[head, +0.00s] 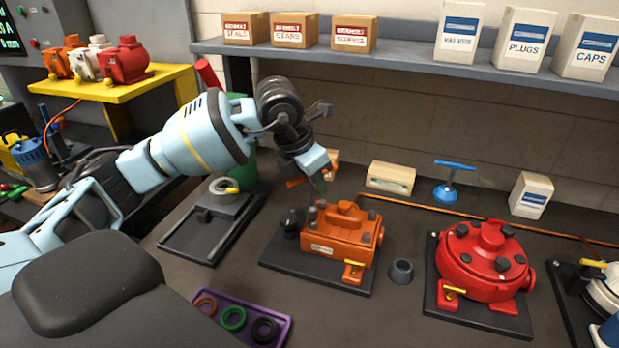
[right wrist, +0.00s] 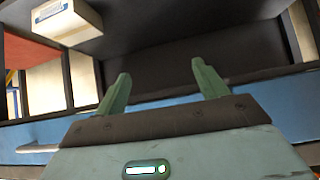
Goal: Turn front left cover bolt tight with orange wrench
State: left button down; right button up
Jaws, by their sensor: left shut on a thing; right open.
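The orange motor (head: 338,240) sits on a dark base plate, with dark bolts on its cover and a yellow-handled part at its front. My left gripper (head: 320,182) is above the motor's left end, shut on the orange wrench (head: 296,183). Only a short orange length shows left of the fingers; the rest is hidden or too small to make out. The front left cover bolt (head: 311,213) is just below the gripper. I cannot tell whether the wrench touches it. My right gripper (right wrist: 162,88) is open and empty in the right wrist view.
A red motor (head: 487,258) on its plate stands to the right, with a small grey cup (head: 401,270) between. A purple tray (head: 238,318) with rings lies in front. A blue-handled tool (head: 449,182) stands behind.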

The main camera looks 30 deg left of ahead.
pick_arm(q)
jog(key=shift+f+n+y, duration=0.2)
jog(key=shift+n+y, duration=0.2)
jog(key=shift+n, duration=0.7)
jog(key=shift+a+n, duration=0.1)
jog(key=shift+n, duration=0.2)
jog(key=shift+f, duration=0.15)
jog(key=shift+f+b, duration=0.3)
jog(key=shift+f, duration=0.75)
